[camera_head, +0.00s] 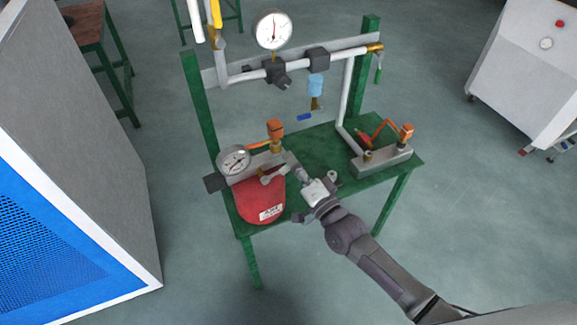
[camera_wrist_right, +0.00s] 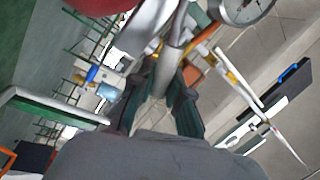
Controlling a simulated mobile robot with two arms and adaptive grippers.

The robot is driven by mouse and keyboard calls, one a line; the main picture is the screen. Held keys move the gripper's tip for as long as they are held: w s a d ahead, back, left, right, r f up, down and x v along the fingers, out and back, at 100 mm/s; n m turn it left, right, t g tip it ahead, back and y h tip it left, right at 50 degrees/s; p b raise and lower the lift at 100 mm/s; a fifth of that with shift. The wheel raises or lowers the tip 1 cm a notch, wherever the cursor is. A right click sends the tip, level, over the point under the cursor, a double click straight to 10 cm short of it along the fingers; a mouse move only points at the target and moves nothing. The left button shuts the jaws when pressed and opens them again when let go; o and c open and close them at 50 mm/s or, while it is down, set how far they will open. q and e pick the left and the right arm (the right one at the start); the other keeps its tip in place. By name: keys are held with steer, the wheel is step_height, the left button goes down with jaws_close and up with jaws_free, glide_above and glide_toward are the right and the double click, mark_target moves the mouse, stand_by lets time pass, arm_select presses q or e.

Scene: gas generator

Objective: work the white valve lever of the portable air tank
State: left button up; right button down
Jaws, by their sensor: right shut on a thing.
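The portable air tank (camera_head: 258,202) is red with a white label and sits at the left front of the green table. A round gauge (camera_head: 234,160) and a grey block stand on its top. The pale valve lever (camera_head: 272,176) shows at the top of the tank. My right gripper (camera_head: 299,174) is at the tank's right side, beside the lever. In the right wrist view, a pale bar that looks like the lever (camera_wrist_right: 172,55) runs between the dark fingers of my right gripper (camera_wrist_right: 160,100), which are closed around it. The fingertip contact is partly hidden. My left gripper is out of view.
The green table (camera_head: 318,150) carries a white pipe frame with a large gauge (camera_head: 273,30) and a blue fitting (camera_head: 316,86). A grey manifold (camera_head: 382,160) with an orange part stands at right. A blue-fronted cabinet (camera_head: 60,240) fills the left; a white cabinet (camera_head: 530,65) stands back right.

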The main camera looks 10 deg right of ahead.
steer(key=shift+w+d+f+m+t+h+b, duration=0.2)
steer(key=shift+f+m+b, duration=0.35)
steer(key=shift+m, duration=0.4)
steer(key=shift+s+f+m+t+h+b, duration=0.15)
steer(key=shift+f+m+h+b, duration=0.2)
steer(key=shift+f+m+b, duration=0.45)
steer(key=shift+w+d+f+m+t+h+b, duration=0.15)
steer(key=shift+f+m+h+b, duration=0.15)
steer(key=shift+m, duration=0.85)
steer(key=shift+s+f, duration=0.1)
steer(key=c, duration=1.1)
jaws_free()
steer(key=v, duration=1.2)
steer(key=shift+f, duration=0.1)
